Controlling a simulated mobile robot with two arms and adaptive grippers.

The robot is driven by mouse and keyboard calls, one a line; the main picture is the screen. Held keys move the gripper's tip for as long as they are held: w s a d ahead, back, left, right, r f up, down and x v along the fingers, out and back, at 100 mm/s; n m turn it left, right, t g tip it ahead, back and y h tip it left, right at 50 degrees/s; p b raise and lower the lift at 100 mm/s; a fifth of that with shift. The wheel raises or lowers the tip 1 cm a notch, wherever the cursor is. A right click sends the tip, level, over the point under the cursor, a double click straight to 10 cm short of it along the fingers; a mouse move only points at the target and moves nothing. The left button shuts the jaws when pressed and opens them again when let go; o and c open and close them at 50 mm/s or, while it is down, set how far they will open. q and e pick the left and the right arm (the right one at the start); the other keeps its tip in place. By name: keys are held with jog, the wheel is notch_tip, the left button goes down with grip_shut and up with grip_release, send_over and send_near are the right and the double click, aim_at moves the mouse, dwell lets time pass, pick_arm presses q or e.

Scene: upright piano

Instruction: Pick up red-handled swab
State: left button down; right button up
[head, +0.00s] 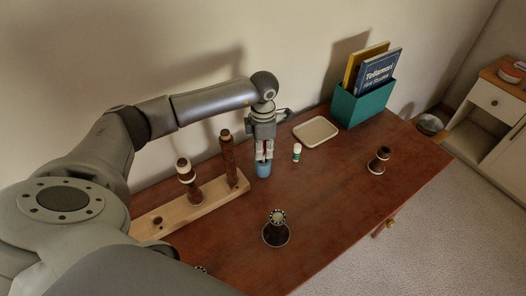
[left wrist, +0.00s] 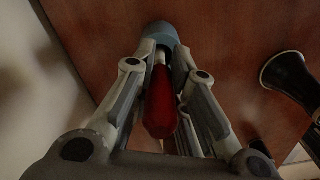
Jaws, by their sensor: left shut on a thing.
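The red-handled swab (left wrist: 160,103) shows in the left wrist view as a rounded red handle between my fingers. Its lower part is hidden inside a blue cup (head: 263,170), which also shows in the left wrist view (left wrist: 159,33). My left gripper (head: 264,157) points down over the cup, with its fingers shut on the red handle. In the head view the fingers hide most of the handle. The cup stands upright on the brown wooden top. My right gripper is in neither view.
A wooden stand (head: 205,205) with dark instrument pieces lies left of the cup. A small white-and-green bottle (head: 297,152) and a cream tray (head: 316,130) are right of it. A dark bell (head: 276,234) stands in front. A teal box (head: 364,104) holds books behind.

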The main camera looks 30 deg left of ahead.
pick_arm(q)
jog(key=shift+r, duration=0.3)
notch_tip(320, 180, up, 9)
jog(key=shift+f+b, duration=0.2)
jog(key=shift+b, duration=0.75)
jog(key=shift+r, duration=0.4)
